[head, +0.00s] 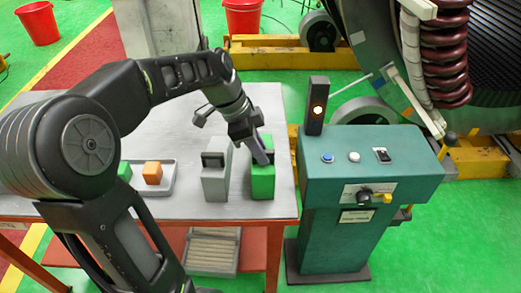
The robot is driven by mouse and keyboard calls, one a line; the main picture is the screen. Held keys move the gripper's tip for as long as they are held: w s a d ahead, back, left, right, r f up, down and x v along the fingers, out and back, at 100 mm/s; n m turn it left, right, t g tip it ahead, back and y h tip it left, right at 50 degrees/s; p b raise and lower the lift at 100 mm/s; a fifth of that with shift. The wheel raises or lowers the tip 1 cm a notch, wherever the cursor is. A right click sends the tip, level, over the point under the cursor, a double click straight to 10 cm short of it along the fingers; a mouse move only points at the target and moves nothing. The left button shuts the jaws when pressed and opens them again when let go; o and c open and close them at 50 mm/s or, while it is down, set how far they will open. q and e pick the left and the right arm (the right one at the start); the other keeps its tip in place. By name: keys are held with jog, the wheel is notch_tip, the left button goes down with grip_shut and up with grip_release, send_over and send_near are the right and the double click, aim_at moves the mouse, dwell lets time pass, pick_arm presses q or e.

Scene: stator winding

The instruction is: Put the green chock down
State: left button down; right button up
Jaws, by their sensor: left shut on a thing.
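The green chock (263,181) stands upright on the grey table top (180,140), near its right edge. My left gripper (264,156) comes down from above and is shut on the top of the green chock. The chock's base appears to be at table level; I cannot tell whether it bears fully on the table. A grey chock (215,178) with a dark handle stands just left of it, with a small gap. My right gripper is not in view.
A teal control console (365,165) with a lit lamp post (316,106) stands close to the table's right edge. A crate (211,250) sits below the table.

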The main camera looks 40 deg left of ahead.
pick_arm(q)
jog(key=c, duration=1.8)
grip_release()
jog(key=shift+f, duration=0.1)
jog(key=o, duration=0.4)
jog(key=shift+o, duration=0.2)
jog(key=shift+r, duration=0.2)
jog(key=p+v, duration=0.1)
jog(key=v, duration=1.1)
